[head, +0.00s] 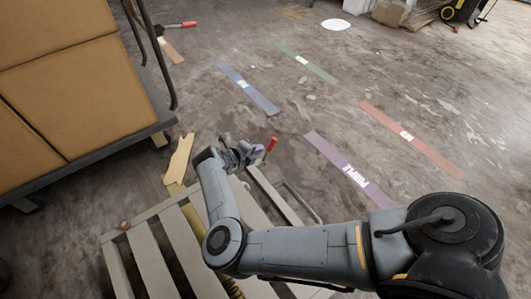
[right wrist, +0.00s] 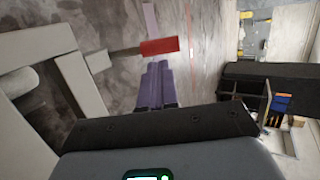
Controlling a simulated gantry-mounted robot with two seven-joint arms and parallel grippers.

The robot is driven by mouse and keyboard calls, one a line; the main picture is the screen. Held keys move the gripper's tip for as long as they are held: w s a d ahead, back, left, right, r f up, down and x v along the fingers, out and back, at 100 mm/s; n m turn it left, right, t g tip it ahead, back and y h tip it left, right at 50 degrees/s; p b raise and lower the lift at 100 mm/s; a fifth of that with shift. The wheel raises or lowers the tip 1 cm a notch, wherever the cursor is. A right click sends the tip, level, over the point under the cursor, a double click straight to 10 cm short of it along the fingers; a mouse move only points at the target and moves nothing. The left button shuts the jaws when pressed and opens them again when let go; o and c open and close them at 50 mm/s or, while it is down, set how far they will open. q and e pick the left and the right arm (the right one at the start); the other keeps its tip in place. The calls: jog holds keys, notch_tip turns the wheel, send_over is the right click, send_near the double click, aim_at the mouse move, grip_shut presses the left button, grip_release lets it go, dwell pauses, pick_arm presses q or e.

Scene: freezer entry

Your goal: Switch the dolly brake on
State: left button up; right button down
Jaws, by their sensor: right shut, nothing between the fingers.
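A brake lever with a red grip (head: 271,145) stands at the far end of the pale slatted dolly (head: 140,262). In the right wrist view the red grip (right wrist: 158,47) sits on a thin dark rod beside the pale frame. My right gripper (head: 250,152) is shut and empty, close to the left of the red grip in the head view. Its purple fingers (right wrist: 158,86) point at the grip in the right wrist view; I cannot tell whether they touch it. My left gripper is not in view.
A cart loaded with brown boxes (head: 75,90) stands at the left. Another red-handled lever (head: 181,25) shows beyond it. Coloured floor strips, including a purple one (head: 340,165), lie right of the dolly on mostly clear floor. A yellow strip (head: 178,160) lies near the dolly.

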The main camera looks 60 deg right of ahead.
aim_at(270, 144)
pick_arm(q)
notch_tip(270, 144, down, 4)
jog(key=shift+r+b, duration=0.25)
jog(key=shift+b, duration=0.95)
pick_arm(e)
jog(key=x, duration=0.4)
jog(key=shift+f, duration=0.2)
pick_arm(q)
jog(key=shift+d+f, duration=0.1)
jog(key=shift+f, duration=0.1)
pick_arm(e)
jog(key=shift+s+d+f, duration=0.1)
jog(key=shift+d+f, duration=0.1)
jog(key=shift+d, duration=0.45)
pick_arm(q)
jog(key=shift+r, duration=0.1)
pick_arm(e)
jog(key=shift+d+r, duration=0.1)
